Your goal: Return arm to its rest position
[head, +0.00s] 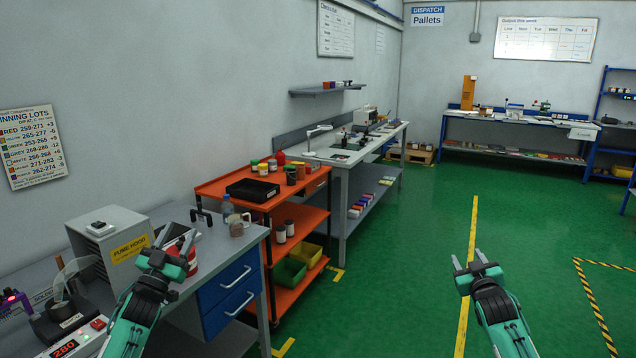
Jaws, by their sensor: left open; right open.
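My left gripper (177,238) is open at the lower left, with its fingers pointing up and away in the picture. It appears in front of a red and white container (191,262) on the grey bench (222,245) and partly hides it. I see nothing between its fingers, and I cannot tell whether it touches the container. My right gripper (469,258) is open and empty. It appears in front of the green floor, near the yellow floor line (463,318), with nothing beside it.
A fume hood box (112,245) and a black tape-like holder (62,318) stand on the bench near my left arm. A bottle (228,208) and a mug (237,226) stand behind the gripper. An orange trolley (222,185) is beyond. The floor at right is clear.

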